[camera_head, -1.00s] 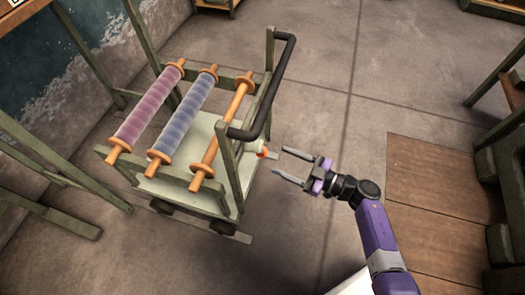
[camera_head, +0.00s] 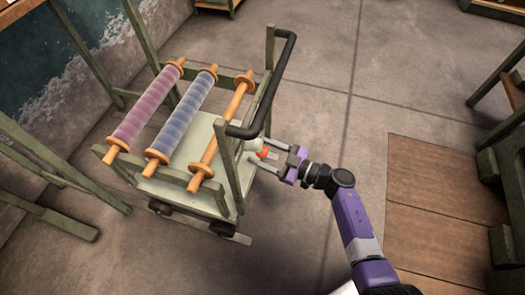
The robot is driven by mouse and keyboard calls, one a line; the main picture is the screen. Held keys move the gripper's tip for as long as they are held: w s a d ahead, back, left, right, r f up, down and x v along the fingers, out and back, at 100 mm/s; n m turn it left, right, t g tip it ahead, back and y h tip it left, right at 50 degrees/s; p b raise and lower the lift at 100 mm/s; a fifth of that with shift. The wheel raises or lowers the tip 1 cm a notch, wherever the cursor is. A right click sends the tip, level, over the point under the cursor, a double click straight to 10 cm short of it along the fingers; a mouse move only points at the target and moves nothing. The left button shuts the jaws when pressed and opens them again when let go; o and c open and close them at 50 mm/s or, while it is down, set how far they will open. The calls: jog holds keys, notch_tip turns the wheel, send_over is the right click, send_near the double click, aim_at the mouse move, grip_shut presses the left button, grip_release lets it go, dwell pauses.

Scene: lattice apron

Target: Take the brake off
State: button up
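A green-framed cart (camera_head: 229,172) with a black push handle (camera_head: 277,85) stands left of centre. A small orange-red knob (camera_head: 262,153), which looks like the brake's handle, sticks out from the cart's right side below the push handle. My gripper (camera_head: 264,152) reaches in from the right. It is open, with one finger above the knob and one below it in the picture. The knob shows between the fingers near their tips. I cannot tell whether either finger touches it. The knob's mount is partly hidden by the cart frame.
The cart carries a pink roll (camera_head: 147,106), a blue roll (camera_head: 184,117) and a bare orange roller (camera_head: 228,123) above a pale deck. Green frames (camera_head: 45,150) stand close on the left. A wooden floor panel (camera_head: 440,215) lies on the right. Open concrete floor lies beyond my gripper.

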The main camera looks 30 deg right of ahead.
grip_shut()
dwell(1.3)
